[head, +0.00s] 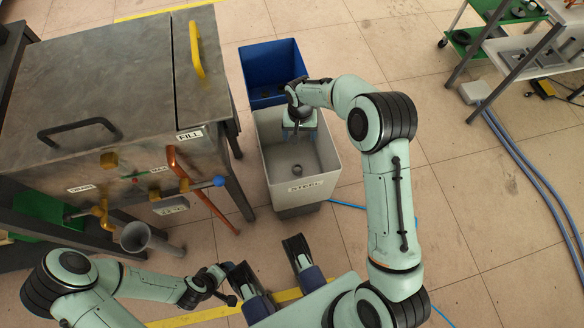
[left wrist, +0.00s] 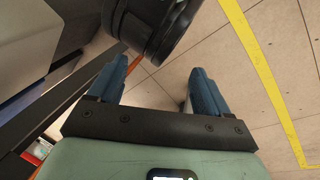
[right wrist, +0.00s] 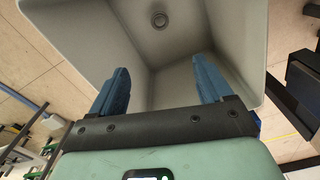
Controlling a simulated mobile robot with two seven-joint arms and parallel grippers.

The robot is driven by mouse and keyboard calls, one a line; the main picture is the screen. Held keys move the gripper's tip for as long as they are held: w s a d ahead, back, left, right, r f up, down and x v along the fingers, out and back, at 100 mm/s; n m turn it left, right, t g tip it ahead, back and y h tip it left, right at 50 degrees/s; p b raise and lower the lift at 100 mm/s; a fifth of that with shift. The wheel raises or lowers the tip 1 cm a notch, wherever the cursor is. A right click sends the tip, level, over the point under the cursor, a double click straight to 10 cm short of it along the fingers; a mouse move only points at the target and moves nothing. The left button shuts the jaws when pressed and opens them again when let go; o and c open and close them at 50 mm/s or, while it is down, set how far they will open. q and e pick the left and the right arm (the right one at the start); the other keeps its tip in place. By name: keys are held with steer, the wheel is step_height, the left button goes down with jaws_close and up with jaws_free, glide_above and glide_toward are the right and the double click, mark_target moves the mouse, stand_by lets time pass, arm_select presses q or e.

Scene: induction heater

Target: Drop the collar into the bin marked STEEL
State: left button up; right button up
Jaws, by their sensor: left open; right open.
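The collar (head: 297,170) is a small dark ring lying on the floor of the light grey bin marked STEEL (head: 327,165). In the right wrist view the collar (right wrist: 160,19) lies flat inside the bin (right wrist: 75,35), apart from my fingers. My right gripper (head: 300,130) is over the bin's far part, pointing down, with its blue fingers (right wrist: 161,68) spread and nothing between them. My left gripper (left wrist: 158,85) is open and empty, low at the front left, away from the bin; its fingers are hard to make out in the head view.
A blue bin (head: 257,62) stands behind the STEEL bin. A metal heater cabinet (head: 100,75) with a yellow handle (head: 197,50) is at the left. A shelf cart (head: 525,50) is at the far right. Blue hoses (head: 525,165) cross the floor, which is otherwise open at the right.

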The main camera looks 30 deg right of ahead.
arm_select(q)
steer(key=shift+g+h, duration=0.4)
steer(key=shift+g, duration=0.3)
steer(key=s+r, duration=0.1)
steer(key=s+d+r+p, duration=0.2)
steer(key=s, duration=0.1)
arm_select(e)
step_height(320, 180, up, 12)
steer(key=shift+r, duration=0.15)
arm_select(q)
steer(key=shift+s, duration=0.1)
arm_select(e)
steer(key=shift+s, duration=0.1)
